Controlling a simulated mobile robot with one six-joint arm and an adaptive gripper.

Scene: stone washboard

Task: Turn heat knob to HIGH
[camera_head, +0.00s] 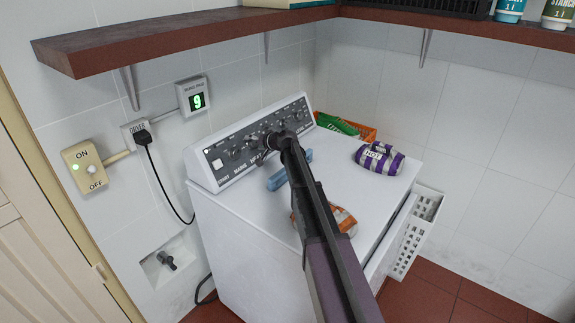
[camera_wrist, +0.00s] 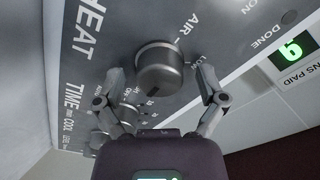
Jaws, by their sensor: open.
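The heat knob (camera_wrist: 158,66) is a round dark metal knob on the grey control panel (camera_wrist: 110,22), in the upper middle of the wrist view. The word HEAT is printed to its left, and AIR and LOW are printed to its upper right. My gripper (camera_wrist: 160,78) is open, with one finger on each side of the knob; I cannot tell whether they touch it. A dark mark shows on the knob's face, but its setting is unclear. In the head view my gripper (camera_head: 272,141) is at the panel of the white dryer (camera_head: 345,180) and hides the knob.
A second knob (camera_wrist: 108,118) sits close by, behind the left finger. On the dryer top lie a blue object (camera_head: 276,181), an orange item (camera_head: 345,222) and a purple striped bundle (camera_head: 379,159). A brown shelf (camera_head: 190,38) overhangs the panel.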

